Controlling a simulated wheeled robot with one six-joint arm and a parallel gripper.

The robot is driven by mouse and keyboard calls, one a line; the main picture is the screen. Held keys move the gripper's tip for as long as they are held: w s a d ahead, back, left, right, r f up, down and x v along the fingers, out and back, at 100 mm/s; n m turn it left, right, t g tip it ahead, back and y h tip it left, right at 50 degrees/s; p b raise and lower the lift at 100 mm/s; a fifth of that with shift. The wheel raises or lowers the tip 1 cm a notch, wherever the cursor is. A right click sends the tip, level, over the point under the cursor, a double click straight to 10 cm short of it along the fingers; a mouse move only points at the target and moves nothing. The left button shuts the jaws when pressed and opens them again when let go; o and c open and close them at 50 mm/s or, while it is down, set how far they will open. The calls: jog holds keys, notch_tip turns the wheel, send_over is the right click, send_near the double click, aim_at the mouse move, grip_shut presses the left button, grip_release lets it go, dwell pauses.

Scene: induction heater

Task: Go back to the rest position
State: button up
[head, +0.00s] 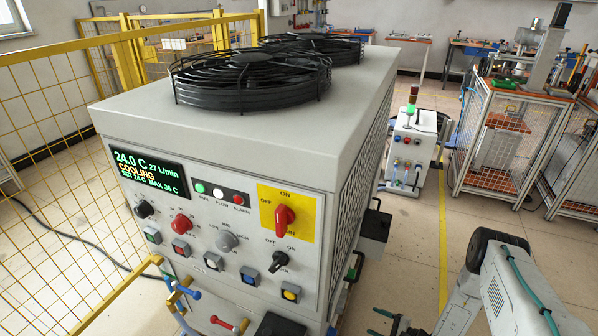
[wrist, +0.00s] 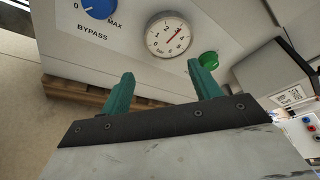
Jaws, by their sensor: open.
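My gripper (wrist: 161,88) shows in the wrist view with its two green fingers apart and nothing between them. It points at a light panel with a round pressure gauge (wrist: 168,37), a blue bypass knob (wrist: 98,7) and a green button (wrist: 208,60). The fingertips look apart from the panel, though the exact distance is hard to tell.
A large chiller cabinet (head: 250,120) with fans on top fills the head view's centre. Its display (head: 148,173) reads 24.0 C, COOLING. A yellow mesh fence (head: 50,130) stands at left. A smaller unit (head: 410,150) and caged bench (head: 500,140) stand behind. Floor at right is partly clear.

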jog(key=s+a+r+g+y, duration=0.2)
jog(key=s+r+g, duration=0.1)
jog(key=s+r, duration=0.1)
jog(key=s+r+n+g+h, duration=0.2)
jog(key=r+n+g, duration=0.35)
jog(key=r, duration=1.35)
jog(key=s+r+n+g+h, duration=0.3)
jog(key=r+g, duration=0.4)
jog(key=r, duration=1.2)
jog(key=s+r+n+t+h, duration=0.3)
jog(key=s+r, duration=0.6)
jog(key=r, duration=0.4)
jog(key=s+r+n+t+h, duration=0.4)
jog(key=s+r, duration=0.5)
jog(key=r, duration=0.5)
jog(key=shift+s+d+r+t+h, duration=0.15)
jog(key=shift+s+d+t+h, duration=0.25)
jog(key=shift+h, duration=0.7)
jog(key=shift+w+n, duration=0.1)
jog(key=shift+n, duration=0.15)
